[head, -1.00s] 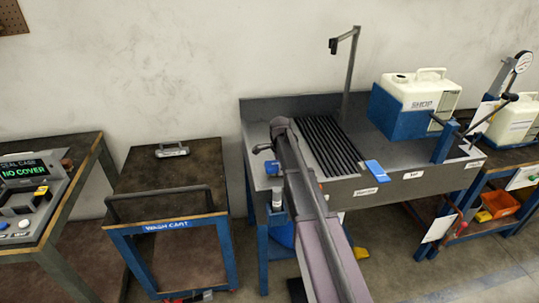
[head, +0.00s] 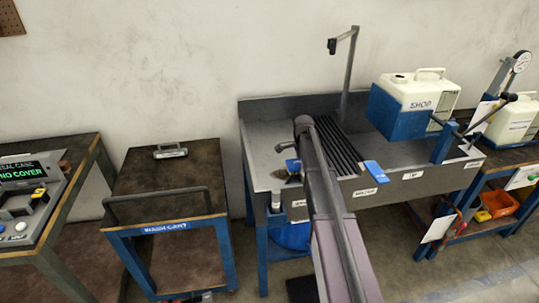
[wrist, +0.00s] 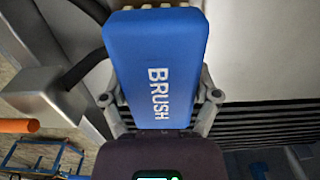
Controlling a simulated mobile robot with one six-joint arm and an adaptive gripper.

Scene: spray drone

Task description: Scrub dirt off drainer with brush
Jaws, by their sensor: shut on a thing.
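My gripper (wrist: 160,98) is shut on the blue brush (wrist: 157,60), one finger on each side of its block labelled BRUSH. Pale bristles show at the brush's far end, at the top of the wrist view. In the head view a blue part (head: 293,165), likely the brush, shows just left of my arm; the fingers are hidden there. The drainer (head: 340,143), a set of dark parallel slats, is set in the grey bench, right of my arm. Its slats also show in the wrist view (wrist: 262,116). I cannot make out dirt or contact with the brush.
A blue block (head: 374,170) lies at the drainer's front edge. A tap post (head: 347,75) rises behind it. A white canister (head: 422,92) in a blue holder stands right. The wash cart (head: 165,190) is left, with a metal handle (head: 170,151) on top.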

